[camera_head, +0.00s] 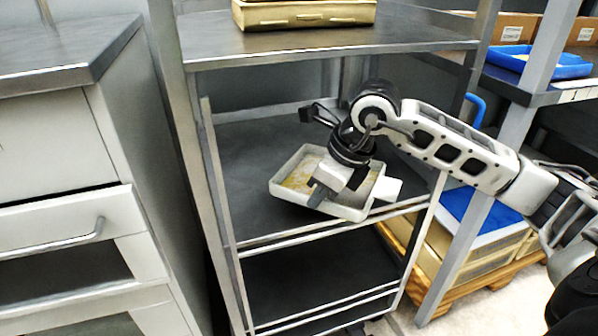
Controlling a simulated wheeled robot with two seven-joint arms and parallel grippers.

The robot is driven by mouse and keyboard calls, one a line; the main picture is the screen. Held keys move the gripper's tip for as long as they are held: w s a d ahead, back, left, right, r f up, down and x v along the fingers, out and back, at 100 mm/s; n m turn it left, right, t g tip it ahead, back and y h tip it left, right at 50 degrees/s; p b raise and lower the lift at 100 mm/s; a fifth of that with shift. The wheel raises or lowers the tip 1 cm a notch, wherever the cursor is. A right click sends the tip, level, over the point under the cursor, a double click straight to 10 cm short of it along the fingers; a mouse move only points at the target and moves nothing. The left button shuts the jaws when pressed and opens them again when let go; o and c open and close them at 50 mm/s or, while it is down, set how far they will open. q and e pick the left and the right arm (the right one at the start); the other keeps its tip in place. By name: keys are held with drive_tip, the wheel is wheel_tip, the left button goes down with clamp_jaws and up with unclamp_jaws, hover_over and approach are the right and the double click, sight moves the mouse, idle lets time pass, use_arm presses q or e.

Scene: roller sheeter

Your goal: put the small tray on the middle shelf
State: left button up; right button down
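The small tray (287,194) is pale and shallow with a yellowish-brown inside. It is over the front part of the middle shelf (243,165), slightly tilted in the picture. Its near right corner overlaps the shelf's front rail. The gripper body hides part of the tray's inside. Whether the tray's underside touches the shelf cannot be told. My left gripper is not in view.
The metal rack's top shelf (330,42) holds a yellowish tray (304,13). A dark lower shelf (310,272) is empty. A cabinet with drawers (60,150) stands at left. At right are a blue tray (540,62) on another rack and blue-topped bins (478,215) below.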

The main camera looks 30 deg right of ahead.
sight(300, 178)
drive_tip(key=w, duration=0.3)
drive_tip(key=w+d, duration=0.1)
drive_tip(key=w, duration=0.2)
drive_tip(key=w+d, duration=0.1)
drive_tip(key=w, duration=0.2)
drive_tip(key=shift+w+d+b, duration=0.15)
drive_tip(key=shift+w+b, duration=0.15)
drive_tip(key=shift+b, duration=0.05)
wheel_tip(300, 178, down, 3)
drive_tip(key=shift+r+b, duration=0.1)
drive_tip(key=shift+b, duration=0.55)
drive_tip(key=shift+f, duration=0.4)
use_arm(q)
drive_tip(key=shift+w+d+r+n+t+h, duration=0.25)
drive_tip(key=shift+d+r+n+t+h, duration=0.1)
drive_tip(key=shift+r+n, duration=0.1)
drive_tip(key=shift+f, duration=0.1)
use_arm(e)
drive_tip(key=c, duration=1.7)
unclamp_jaws()
drive_tip(key=shift+f, duration=0.1)
drive_tip(key=shift+o, duration=0.5)
